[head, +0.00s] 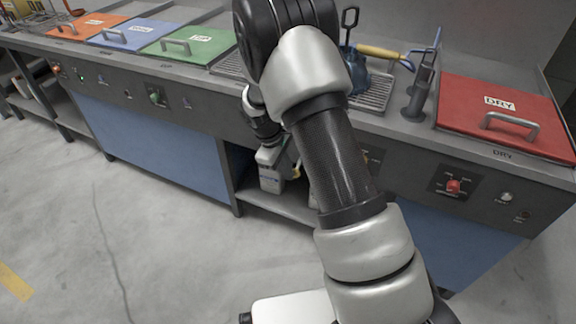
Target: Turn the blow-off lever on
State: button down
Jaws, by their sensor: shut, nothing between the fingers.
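I cannot make out a blow-off lever; part of the front panel is hidden behind my arm. A small control (372,156) shows at the right edge of my arm, too small and too covered to identify. My gripper (268,141) points down in front of the counter's front panel, left of my arm's thick links. It looks shut and empty, and its fingertips are hard to tell from the jugs behind. A red knob (453,186) sits on the panel below the red DRY lid (508,110). A green knob (155,95) is on the panel at the left.
Orange (88,26), blue (134,33) and green (190,44) lids with handles line the counter's left part. A drain rack (375,92) holds tools, including a yellow-handled one (380,52). Jugs (270,181) stand on the shelf below. The floor in front is clear.

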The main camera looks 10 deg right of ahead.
jog(key=shift+f, duration=0.7)
jog(key=s+a+r+p, duration=0.3)
jog(key=s+a+r, duration=0.3)
jog(key=a+r, duration=0.2)
jog(key=shift+s+r+p, duration=0.35)
jog(key=shift+s+r, duration=0.05)
jog(key=shift+r, duration=0.15)
